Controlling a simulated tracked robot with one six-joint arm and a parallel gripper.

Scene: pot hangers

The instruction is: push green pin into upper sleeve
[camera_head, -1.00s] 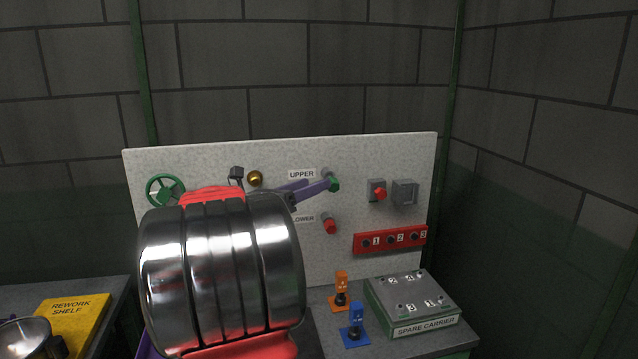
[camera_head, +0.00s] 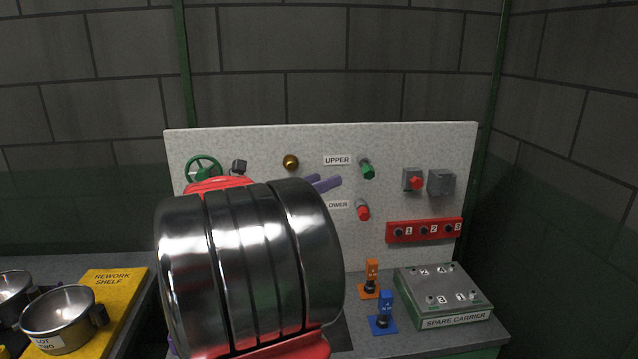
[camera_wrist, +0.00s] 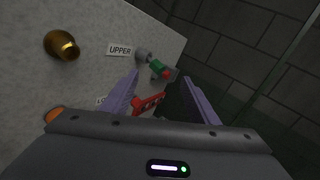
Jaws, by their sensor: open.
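The green pin (camera_head: 368,171) sticks out of the front of the grey upper sleeve (camera_head: 364,160), right of the UPPER label on the pale panel. How deep it sits is hard to tell. My gripper (camera_head: 330,183) is open, its purple fingers left of the pin and apart from it. In the wrist view the green pin (camera_wrist: 158,68) and sleeve (camera_wrist: 142,55) show between the spread fingers of my gripper (camera_wrist: 160,76), with nothing held. A red pin (camera_head: 362,212) sits at the lower sleeve. My shiny arm hides part of the panel.
A brass knob (camera_head: 290,162) and green handwheel (camera_head: 203,169) are on the panel's left. A red button box (camera_head: 412,180) and red numbered strip (camera_head: 424,230) are on the right. Orange (camera_head: 371,279) and blue (camera_head: 383,313) stands and a spare carrier (camera_head: 444,295) occupy the bench.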

